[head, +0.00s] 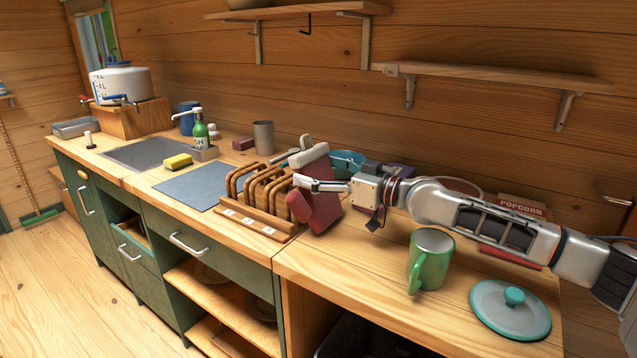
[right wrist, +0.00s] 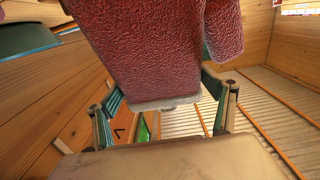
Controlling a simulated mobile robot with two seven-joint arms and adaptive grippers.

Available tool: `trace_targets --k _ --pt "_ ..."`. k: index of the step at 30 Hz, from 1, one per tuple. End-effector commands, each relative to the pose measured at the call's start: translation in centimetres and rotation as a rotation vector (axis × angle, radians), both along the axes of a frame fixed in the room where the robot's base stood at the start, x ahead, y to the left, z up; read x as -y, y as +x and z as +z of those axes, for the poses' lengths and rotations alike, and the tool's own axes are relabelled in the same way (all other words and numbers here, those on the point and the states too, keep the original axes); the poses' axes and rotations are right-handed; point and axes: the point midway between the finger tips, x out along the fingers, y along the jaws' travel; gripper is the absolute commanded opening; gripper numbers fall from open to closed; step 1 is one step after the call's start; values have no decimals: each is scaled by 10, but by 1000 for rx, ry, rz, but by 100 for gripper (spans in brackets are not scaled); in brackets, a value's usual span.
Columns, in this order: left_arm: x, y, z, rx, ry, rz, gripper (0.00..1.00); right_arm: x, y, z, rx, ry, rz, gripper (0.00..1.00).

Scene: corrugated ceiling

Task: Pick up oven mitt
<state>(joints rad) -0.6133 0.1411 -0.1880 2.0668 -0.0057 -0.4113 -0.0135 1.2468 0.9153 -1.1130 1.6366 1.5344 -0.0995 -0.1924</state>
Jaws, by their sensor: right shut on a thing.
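The oven mitt (head: 319,194) is dark red with a pale cuff and hangs tilted above the counter, just right of the wooden rack. My right gripper (head: 305,171) is shut on it near the pale cuff. In the right wrist view the textured red mitt (right wrist: 150,45) fills the upper middle, with its pale edge between the fingers of my right gripper (right wrist: 165,112). Part of the mitt is hidden behind the gripper in the head view. My left gripper is not in view.
The wooden rack (head: 240,219) stands close left of the mitt. A teal bowl (head: 348,160) is behind it. A green mug (head: 431,262) and a teal lid (head: 510,309) are on the right counter. Shelves (head: 490,76) run along the wall above. Bare counter (head: 345,265) lies in front.

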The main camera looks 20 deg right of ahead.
Motion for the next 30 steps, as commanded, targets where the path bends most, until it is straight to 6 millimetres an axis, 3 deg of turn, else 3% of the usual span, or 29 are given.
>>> trace_targets --k 7,21,30 --pt "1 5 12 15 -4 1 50 0 -1 28 8 1 0 60" --pt "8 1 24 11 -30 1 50 0 -1 148 7 1 0 60" --pt "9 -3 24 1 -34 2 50 0 0 194 2 2 0 60"
